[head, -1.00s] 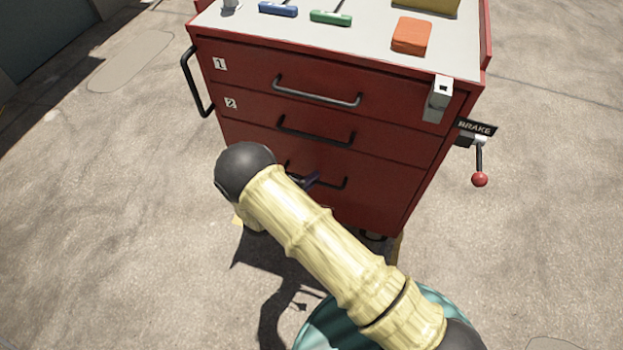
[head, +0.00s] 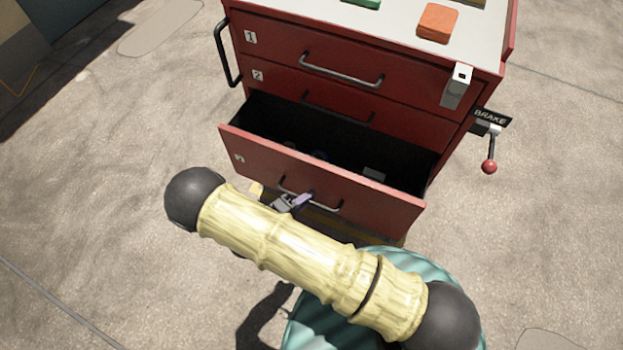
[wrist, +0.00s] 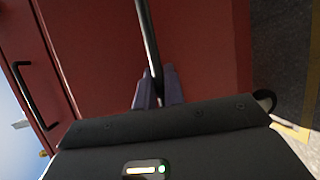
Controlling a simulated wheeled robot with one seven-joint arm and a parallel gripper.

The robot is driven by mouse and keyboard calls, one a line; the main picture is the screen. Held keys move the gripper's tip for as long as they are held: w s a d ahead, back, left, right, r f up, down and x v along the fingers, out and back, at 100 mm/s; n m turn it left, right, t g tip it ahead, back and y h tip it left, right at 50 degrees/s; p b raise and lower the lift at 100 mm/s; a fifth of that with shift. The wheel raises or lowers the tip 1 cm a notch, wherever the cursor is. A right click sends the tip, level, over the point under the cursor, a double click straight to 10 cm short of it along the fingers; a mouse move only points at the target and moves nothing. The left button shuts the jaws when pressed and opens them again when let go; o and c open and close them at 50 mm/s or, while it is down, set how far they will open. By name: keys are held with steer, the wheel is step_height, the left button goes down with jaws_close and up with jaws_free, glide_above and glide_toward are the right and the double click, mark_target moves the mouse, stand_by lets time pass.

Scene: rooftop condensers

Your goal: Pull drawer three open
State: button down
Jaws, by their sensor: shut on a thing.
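The red drawer three (head: 375,211), the lowest of the three numbered drawers, stands well out from the red tool cart (head: 405,123), and its dark inside shows a few small items too dim to name. My gripper (head: 299,202) is at the drawer's front, partly hidden by my arm. In the wrist view my gripper (wrist: 158,88) is shut on the dark bar of the drawer handle (wrist: 147,35). The handle (head: 328,208) also shows in the head view beside my fingers.
Drawers one (head: 320,66) and two (head: 285,88) are shut. A brake lever with a red knob (head: 489,166) sticks out at the cart's right side. An orange block (head: 437,22) lies on the cart top. Concrete floor is clear on both sides.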

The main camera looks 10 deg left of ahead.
steer(key=shift+s+a, duration=0.2)
steer(key=shift+s, duration=0.55)
steer(key=shift+s+a, duration=0.15)
steer(key=shift+s, duration=0.65)
steer(key=shift+s+a, duration=0.2)
steer(key=shift+s, duration=0.55)
steer(key=c, duration=1.5)
jaws_free()
steer(key=p+v, duration=0.2)
steer(key=v, duration=1.5)
steer(key=shift+s+a, duration=0.15)
steer(key=shift+s, duration=0.05)
